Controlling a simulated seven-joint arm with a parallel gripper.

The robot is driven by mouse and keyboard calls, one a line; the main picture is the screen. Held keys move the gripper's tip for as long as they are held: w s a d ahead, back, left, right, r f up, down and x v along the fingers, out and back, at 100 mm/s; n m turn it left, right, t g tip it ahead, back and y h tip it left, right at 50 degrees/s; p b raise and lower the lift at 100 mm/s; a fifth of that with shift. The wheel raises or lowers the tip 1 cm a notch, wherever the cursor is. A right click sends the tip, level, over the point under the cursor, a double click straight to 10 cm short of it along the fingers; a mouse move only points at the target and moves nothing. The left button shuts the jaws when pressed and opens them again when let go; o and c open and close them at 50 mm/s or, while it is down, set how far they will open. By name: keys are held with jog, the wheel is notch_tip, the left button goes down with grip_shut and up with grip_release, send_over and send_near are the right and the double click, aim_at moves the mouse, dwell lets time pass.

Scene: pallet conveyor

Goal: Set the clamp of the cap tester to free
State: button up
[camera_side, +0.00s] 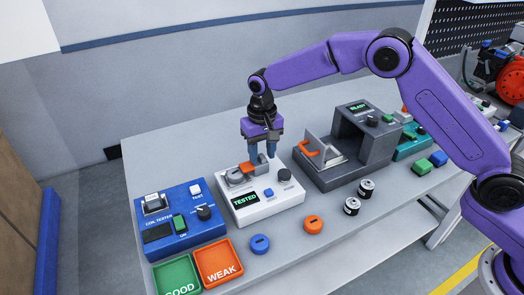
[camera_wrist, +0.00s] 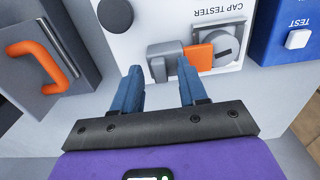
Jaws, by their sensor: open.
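The cap tester (camera_side: 285,198) is a white box on the bench, with a lit display reading TESTED (camera_side: 245,198). Its clamp (camera_side: 235,177) shows on top as a grey round part with an orange piece (camera_side: 247,167) beside it. In the wrist view the orange piece (camera_wrist: 198,57) lies between the round grey part (camera_wrist: 228,45) and a grey block (camera_wrist: 163,60). My gripper (camera_side: 262,156) is open and points down over the tester's back edge. In the wrist view its blue fingers (camera_wrist: 160,67) are apart; the right tip overlaps the block's edge. Contact cannot be told.
Left of the tester is a blue coil tester (camera_side: 178,222); right is a dark grey machine (camera_side: 330,175) with an orange handle. In front lie a blue puck (camera_side: 260,244), an orange puck (camera_side: 312,225), a GOOD tray (camera_side: 160,283) and a WEAK tray (camera_side: 201,272).

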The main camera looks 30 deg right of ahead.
grip_shut()
jog(key=shift+d, duration=2)
grip_release()
jog(key=shift+d, duration=0.1)
notch_tip(320, 180, up, 18)
jog(key=shift+f, duration=0.25)
